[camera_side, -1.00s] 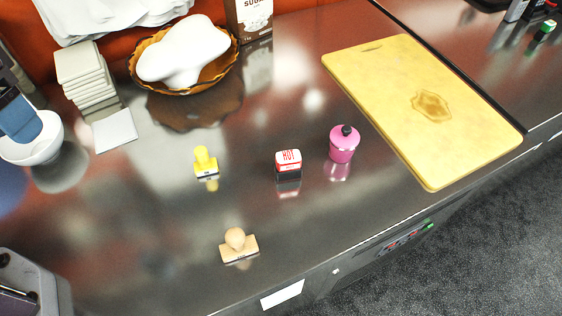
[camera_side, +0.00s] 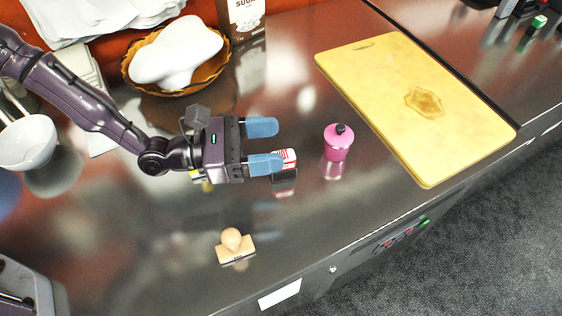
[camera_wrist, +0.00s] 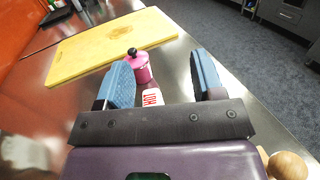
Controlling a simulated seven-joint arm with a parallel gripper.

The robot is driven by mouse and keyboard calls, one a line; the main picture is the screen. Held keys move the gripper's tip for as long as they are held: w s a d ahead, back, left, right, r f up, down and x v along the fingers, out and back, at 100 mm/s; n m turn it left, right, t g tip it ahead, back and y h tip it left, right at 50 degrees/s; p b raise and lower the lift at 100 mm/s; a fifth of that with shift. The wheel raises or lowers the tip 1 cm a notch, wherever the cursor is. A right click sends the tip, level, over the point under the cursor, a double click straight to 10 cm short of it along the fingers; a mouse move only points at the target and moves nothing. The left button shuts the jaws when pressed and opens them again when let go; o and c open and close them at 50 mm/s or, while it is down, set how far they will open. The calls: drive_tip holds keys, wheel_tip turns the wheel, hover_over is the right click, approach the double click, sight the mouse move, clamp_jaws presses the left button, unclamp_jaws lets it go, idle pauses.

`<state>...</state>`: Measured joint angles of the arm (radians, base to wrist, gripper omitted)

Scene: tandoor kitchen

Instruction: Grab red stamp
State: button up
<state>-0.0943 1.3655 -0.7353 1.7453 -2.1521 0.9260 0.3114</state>
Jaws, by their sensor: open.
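The red stamp (camera_side: 289,157), a small red and white block marked "HOT", stands on the steel counter. In the side view one finger partly covers it. In the wrist view the stamp (camera_wrist: 152,97) shows between the two blue fingers, closer to the left one. My gripper (camera_side: 271,144) is open and empty, with its fingers spread around or just above the stamp; I cannot tell its exact height or whether a finger touches it. The yellow stamp (camera_side: 204,184) is mostly hidden under my gripper.
A wooden stamp (camera_side: 235,246) is nearer the front edge. A yellow cutting board (camera_side: 415,110) lies to the right. A basket (camera_side: 176,82) stands behind. The front counter is mostly clear.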

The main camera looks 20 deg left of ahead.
drive_tip(key=shift+n+t+y, duration=0.5)
drive_tip(key=shift+n+t, duration=0.2)
drive_tip(key=shift+t, duration=0.1)
drive_tip(key=f, duration=0.2)
drive_tip(key=w+f, duration=0.1)
drive_tip(key=f, duration=0.1)
drive_tip(key=w+f, duration=0.1)
drive_tip(key=f, duration=0.2)
drive_tip(key=shift+w+a, duration=0.15)
drive_tip(key=shift+a, duration=0.25)
drive_tip(key=shift+x, duration=1.1)
drive_tip(key=shift+w+d, duration=0.25)
drive_tip(key=shift+d, duration=0.05)
drive_tip(key=c, duration=1)
